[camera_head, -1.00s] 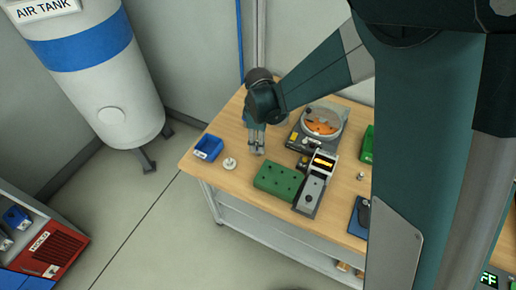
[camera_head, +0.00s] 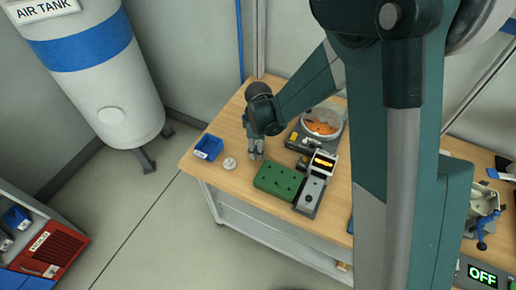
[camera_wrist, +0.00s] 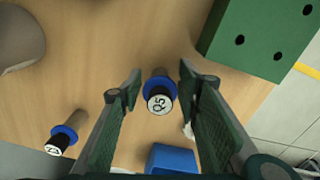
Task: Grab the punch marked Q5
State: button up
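The punch marked Q5 (camera_wrist: 160,92) stands in the wrist view with a blue collar and a white round label on its dark top. My gripper (camera_wrist: 160,75) is open, one finger on each side of the punch, with gaps between. In the head view my gripper (camera_head: 254,152) points down over the wooden bench, left of the bowl machine; I cannot make out the punch there. A second punch (camera_wrist: 65,137) with a blue collar and a different label, hard to read, stands at the lower left of the wrist view, outside the left finger.
A green block with holes (camera_head: 278,181) lies right of my gripper. A blue bin (camera_head: 208,147) and a small white round piece (camera_head: 229,163) are to its left. A bowl machine (camera_head: 322,122) and a device with a lit display (camera_head: 323,160) stand farther right.

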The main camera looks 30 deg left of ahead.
jog(key=c, duration=0.9)
jog(key=shift+o, duration=0.2)
jog(key=shift+r, duration=0.2)
jog(key=shift+r, duration=4.85)
